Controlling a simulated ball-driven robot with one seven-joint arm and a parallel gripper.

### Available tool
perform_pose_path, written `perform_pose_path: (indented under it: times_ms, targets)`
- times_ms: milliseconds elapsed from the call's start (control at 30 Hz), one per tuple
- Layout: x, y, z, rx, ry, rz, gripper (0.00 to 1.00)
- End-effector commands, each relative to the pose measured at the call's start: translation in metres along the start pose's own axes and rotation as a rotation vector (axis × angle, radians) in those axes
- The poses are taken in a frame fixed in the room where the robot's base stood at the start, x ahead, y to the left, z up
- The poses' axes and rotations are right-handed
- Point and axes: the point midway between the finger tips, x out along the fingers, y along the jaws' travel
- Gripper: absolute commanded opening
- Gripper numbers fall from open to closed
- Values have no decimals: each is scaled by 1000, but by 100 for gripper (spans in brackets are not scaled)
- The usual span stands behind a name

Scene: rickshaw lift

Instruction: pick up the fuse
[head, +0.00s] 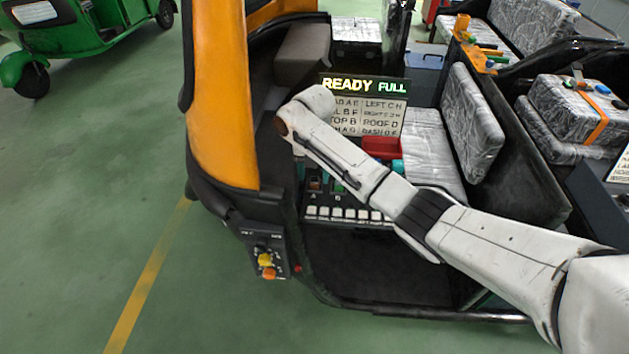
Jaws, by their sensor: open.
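I cannot make out a fuse for certain. Small coloured pieces sit in the dark panel under my arm: an orange one (315,183) and a green one (339,187), either of which may be a fuse. A teal piece (397,166) shows beside a red box (382,147), partly behind my arm. My white arm reaches from the lower right across the panel to a rounded joint above its left part. My gripper cannot be made out; the arm hides the space behind it.
A lit sign (364,86) reads READY FULL above a partly covered label board (385,117). A row of white switches (345,214) runs along the panel's front. A knob box (265,252) hangs at the left. An orange pillar (222,95) rises left; silver seats (473,115) stand right.

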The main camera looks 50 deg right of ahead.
Motion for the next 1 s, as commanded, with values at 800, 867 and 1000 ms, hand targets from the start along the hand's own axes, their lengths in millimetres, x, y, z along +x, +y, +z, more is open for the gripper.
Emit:
perform_pose_path:
  times_ms: [800,867,1000]
  targets:
    - [24,0,0,-1,0,0,24]
    - [24,0,0,-1,0,0,18]
    - [23,0,0,-1,0,0,5]
